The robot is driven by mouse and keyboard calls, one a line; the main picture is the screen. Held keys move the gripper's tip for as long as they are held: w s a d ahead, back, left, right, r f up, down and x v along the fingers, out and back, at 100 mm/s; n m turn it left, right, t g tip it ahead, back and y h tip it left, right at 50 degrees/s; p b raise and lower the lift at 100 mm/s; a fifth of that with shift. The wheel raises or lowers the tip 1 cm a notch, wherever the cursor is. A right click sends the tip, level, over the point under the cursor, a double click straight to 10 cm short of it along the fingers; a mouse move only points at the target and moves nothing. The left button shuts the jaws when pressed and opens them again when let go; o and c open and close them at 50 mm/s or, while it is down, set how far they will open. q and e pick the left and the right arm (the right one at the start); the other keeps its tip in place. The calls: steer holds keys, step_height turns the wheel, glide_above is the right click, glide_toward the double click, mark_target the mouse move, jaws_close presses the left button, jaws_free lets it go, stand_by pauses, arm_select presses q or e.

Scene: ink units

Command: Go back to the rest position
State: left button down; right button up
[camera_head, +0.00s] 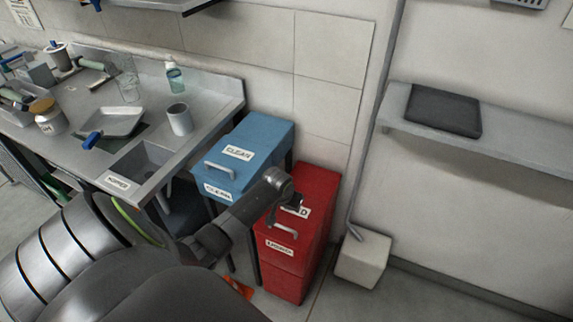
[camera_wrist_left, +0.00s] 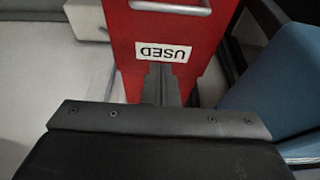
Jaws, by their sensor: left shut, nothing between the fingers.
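My left arm comes in from the lower left of the head view and reaches over the red bin. My left gripper (camera_head: 293,203) is small and dark there, in front of the red bin's lid. In the left wrist view the gripper's fingers (camera_wrist_left: 162,72) are together with nothing between them, below the bin's "USED" label. The red bin (camera_head: 285,280) has a front handle and white labels; it also fills the upper middle of the left wrist view (camera_wrist_left: 125,40). I cannot tell whether the gripper touches it. My right gripper is not in view.
A blue bin (camera_head: 265,133) labelled "CLEAN" stands left of the red bin. The grey worktop (camera_head: 75,165) holds a cup (camera_head: 179,119), a bottle (camera_head: 174,77), a jar and a dustpan. A white block (camera_head: 362,260) stands right of the red bin. A wall shelf (camera_head: 530,145) holds a black pad.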

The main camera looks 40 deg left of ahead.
arm_select(q)
steer(key=shift+v, duration=1.15)
steer(key=shift+s+f, duration=0.1)
steer(key=s+f+g, duration=0.1)
steer(key=s+f, duration=1.7)
steer(key=f, duration=0.3)
steer(key=s+d+f, duration=0.2)
steer(key=s+f, duration=0.1)
steer(key=s, duration=0.5)
steer(key=s+d+f+m+g, duration=0.1)
steer(key=s+d+f, duration=0.2)
steer(key=s, duration=0.6)
steer(key=s+d+f+m, duration=0.1)
steer(key=s+d+f, duration=0.2)
steer(key=s, duration=0.6)
steer(key=shift+f+g, duration=0.3)
steer(key=shift+f, duration=0.25)
